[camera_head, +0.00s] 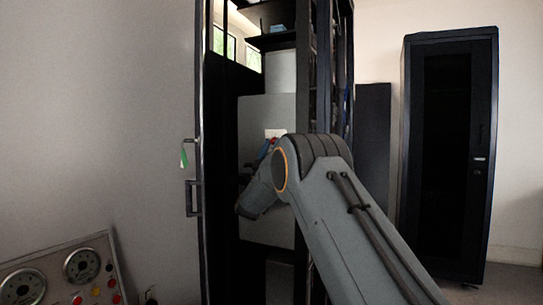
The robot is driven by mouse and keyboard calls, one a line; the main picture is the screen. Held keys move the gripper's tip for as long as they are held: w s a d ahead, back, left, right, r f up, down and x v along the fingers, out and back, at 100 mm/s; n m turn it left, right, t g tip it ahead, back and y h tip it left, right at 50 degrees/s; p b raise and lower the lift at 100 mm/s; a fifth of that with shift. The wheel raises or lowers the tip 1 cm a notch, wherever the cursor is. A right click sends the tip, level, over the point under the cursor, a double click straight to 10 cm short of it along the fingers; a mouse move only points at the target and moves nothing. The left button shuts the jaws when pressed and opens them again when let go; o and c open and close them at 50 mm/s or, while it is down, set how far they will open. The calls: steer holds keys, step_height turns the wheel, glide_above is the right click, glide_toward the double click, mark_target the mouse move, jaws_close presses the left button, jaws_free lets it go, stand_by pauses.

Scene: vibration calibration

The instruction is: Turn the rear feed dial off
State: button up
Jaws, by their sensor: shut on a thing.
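My arm reaches from the lower right into a tall, open, dark cabinet (223,130). Inside it is a pale grey panel (262,112) with a small white label (275,133). Just below the label, a small red and blue part shows beside my arm, most likely the rear feed dial (270,146). My gripper (252,170) is at the panel, dark and largely hidden by my own wrist. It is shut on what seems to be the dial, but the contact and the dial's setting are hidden.
The cabinet door's edge with a handle (193,198) and a green tag (184,157) stands left of my arm. A dark closed cabinet (450,150) stands at right. A panel with gauges (82,265) and buttons is at lower left.

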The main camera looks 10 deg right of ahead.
steer(key=shift+r+m+g+h+b, duration=0.15)
steer(key=shift+m+g+h+b, duration=0.3)
steer(key=shift+m+h, duration=0.35)
steer(key=o, duration=1)
steer(key=shift+w, duration=0.1)
steer(key=shift+o, duration=0.2)
steer(key=v, duration=0.8)
